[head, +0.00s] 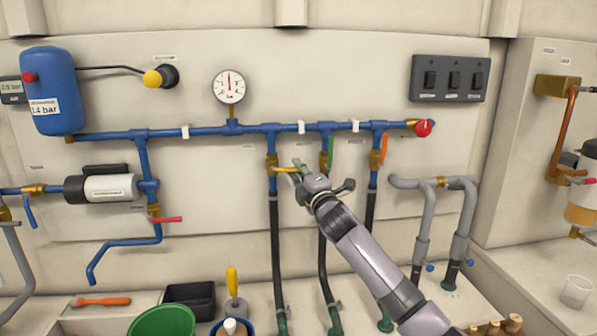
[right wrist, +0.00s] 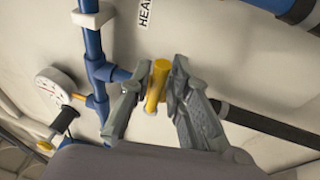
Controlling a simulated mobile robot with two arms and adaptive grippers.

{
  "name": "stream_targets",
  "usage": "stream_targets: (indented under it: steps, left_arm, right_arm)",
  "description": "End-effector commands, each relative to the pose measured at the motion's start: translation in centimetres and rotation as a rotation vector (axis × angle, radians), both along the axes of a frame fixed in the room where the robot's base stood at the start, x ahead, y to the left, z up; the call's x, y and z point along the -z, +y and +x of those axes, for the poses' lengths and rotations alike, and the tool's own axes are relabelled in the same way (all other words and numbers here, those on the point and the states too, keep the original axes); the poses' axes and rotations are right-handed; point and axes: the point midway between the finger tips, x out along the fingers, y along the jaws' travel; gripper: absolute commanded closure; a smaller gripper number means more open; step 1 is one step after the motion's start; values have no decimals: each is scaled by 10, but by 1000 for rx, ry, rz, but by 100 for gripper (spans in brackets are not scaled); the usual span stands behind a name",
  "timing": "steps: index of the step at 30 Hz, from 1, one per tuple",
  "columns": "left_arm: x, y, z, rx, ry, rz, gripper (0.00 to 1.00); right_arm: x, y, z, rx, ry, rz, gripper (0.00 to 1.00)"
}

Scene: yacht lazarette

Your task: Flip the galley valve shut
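Three valves hang on branches below the blue manifold pipe. The left one has a yellow lever (head: 286,169) lying crosswise to its pipe. The middle one has a green lever (head: 331,151) and the right one an orange lever (head: 384,149), both lying along their pipes. I cannot read which is labelled galley. My right gripper (head: 303,173) is at the yellow lever. In the right wrist view the yellow lever (right wrist: 157,84) stands between the parted fingers of my right gripper (right wrist: 158,98); I cannot tell whether either finger touches it. My left gripper is not in view.
A pressure gauge (head: 229,86) and a blue tank (head: 52,92) are on the wall. A red knob (head: 424,128) ends the manifold. A red lever (head: 166,219) is at lower left. Black hoses (head: 276,245) run down from the valves. A green bucket (head: 162,322) stands below.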

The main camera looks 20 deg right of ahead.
Motion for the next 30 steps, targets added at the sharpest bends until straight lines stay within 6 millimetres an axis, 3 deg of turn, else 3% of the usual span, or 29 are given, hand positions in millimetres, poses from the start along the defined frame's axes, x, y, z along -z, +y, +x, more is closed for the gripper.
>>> stream_targets:
  steps: [5,17,23,30]
  left_arm:
    - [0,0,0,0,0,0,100]
    - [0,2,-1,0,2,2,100]
    - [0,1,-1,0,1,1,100]
    - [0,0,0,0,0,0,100]
  right_arm:
    - [0,0,0,0,-1,-2,68]
    - [1,-1,-5,1,-1,-4,68]
    - [7,1,-33,-2,-1,-5,68]
    - [17,3,-80,-1,0,-5,68]
